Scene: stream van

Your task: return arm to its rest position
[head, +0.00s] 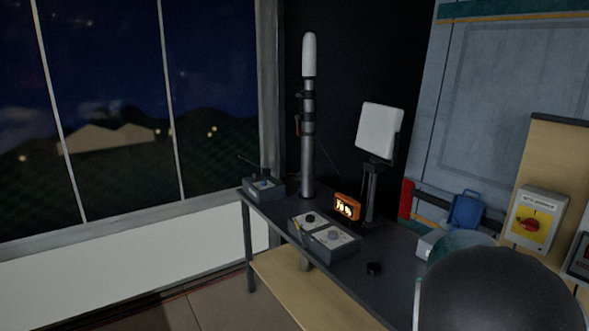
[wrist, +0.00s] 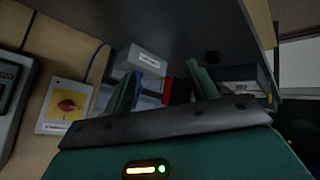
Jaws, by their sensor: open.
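My gripper (wrist: 162,70) shows in the wrist view with its two green fingers spread apart. Nothing sits between the fingers. Behind them are a pale grey box (wrist: 145,60) with a label and a blue item, apart from the fingers as far as I can tell. In the head view a large dark rounded part, apparently of my arm, fills the lower right. The gripper's fingers cannot be made out there.
A yellow-plated red switch (head: 530,224) is at right. Floor at lower left is clear.

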